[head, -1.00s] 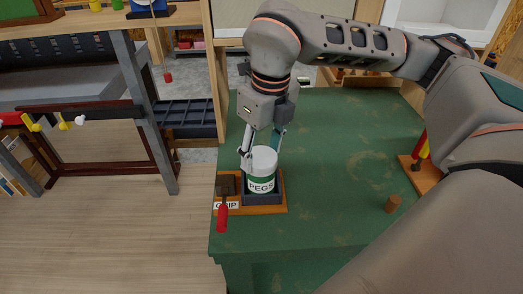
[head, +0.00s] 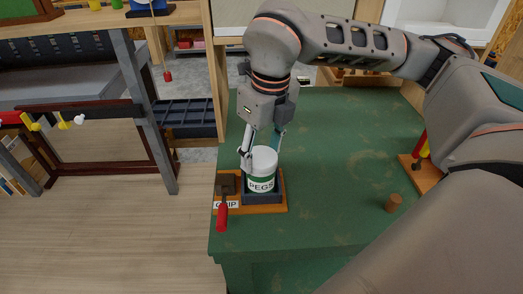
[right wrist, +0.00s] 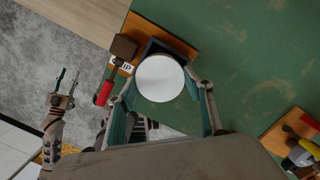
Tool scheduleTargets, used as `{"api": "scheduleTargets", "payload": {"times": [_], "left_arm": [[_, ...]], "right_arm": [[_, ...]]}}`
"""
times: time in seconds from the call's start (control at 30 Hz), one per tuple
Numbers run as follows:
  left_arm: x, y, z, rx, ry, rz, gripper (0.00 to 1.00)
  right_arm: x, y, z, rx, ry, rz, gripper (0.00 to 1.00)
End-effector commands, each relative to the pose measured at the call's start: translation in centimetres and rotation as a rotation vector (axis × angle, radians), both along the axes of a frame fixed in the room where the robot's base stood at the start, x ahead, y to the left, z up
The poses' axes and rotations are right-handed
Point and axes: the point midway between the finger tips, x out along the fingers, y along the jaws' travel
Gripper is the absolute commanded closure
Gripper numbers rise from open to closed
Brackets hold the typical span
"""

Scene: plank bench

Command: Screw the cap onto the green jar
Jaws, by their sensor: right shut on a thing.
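The green jar (head: 261,185), with a white label reading PEGS, stands upright in a dark square holder (head: 263,199) on a wooden board. The white cap (head: 264,158) sits on top of the jar; whether its thread is engaged I cannot tell. My right gripper (head: 263,150) points down from above and is shut on the cap, one finger on either side. In the right wrist view the cap (right wrist: 160,78) is a round white disc between the fingers and hides the jar. My left gripper (right wrist: 68,82) shows at the left of that view, fingers apart and empty, off the bench.
A brown peg (head: 394,203) stands on the green bench top (head: 330,160). Another wooden rack (head: 432,177) is at the right. The bench middle is clear.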

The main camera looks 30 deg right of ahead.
Motion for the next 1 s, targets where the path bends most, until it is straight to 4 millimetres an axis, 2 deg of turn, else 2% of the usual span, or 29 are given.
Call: {"api": "scheduleTargets", "payload": {"times": [0.8,1.0], "left_arm": [[-0.2,0.0,-0.4,0.001,0.004,0.0,0.62],[-0.3,0.0,-1.2,0.001,0.008,0.0,0.62]], "right_arm": [[0.0,0.0,-0.2,0.0,-0.001,-0.002,0.62],[0.0,0.1,-0.3,0.001,0.0,-0.097,0.62]]}}
